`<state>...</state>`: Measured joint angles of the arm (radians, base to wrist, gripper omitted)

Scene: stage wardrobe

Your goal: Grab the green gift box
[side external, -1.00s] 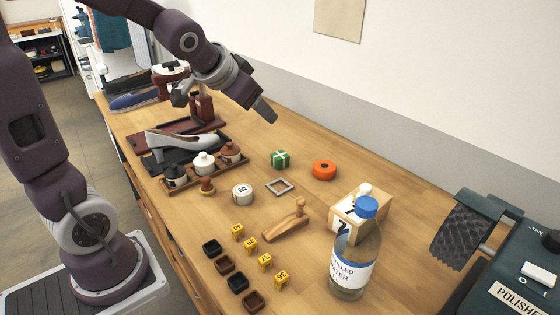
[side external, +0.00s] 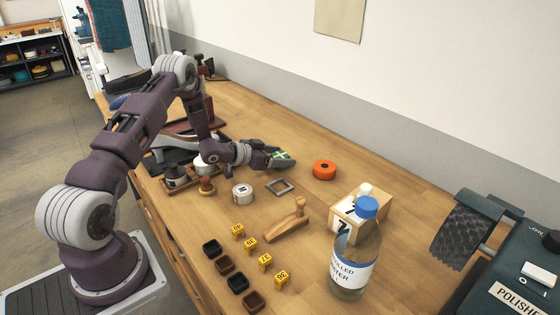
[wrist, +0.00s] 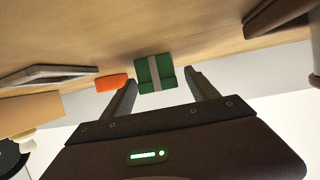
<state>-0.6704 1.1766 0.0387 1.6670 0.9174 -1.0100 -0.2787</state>
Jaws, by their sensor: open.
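The green gift box (wrist: 146,75) with a pale ribbon shows in the wrist view, lined up between the two fingertips of my gripper (wrist: 160,76). A gap shows between the box and the right finger; the left finger is close to its edge, and I cannot tell whether it touches. In the side external view, my gripper (side external: 268,155) is low over the bench at the box (side external: 284,161), which is partly hidden by the fingers. My gripper is open.
A grey square frame (side external: 279,187) and a white round tin (side external: 242,194) are in front. The bench behind the box is clear.

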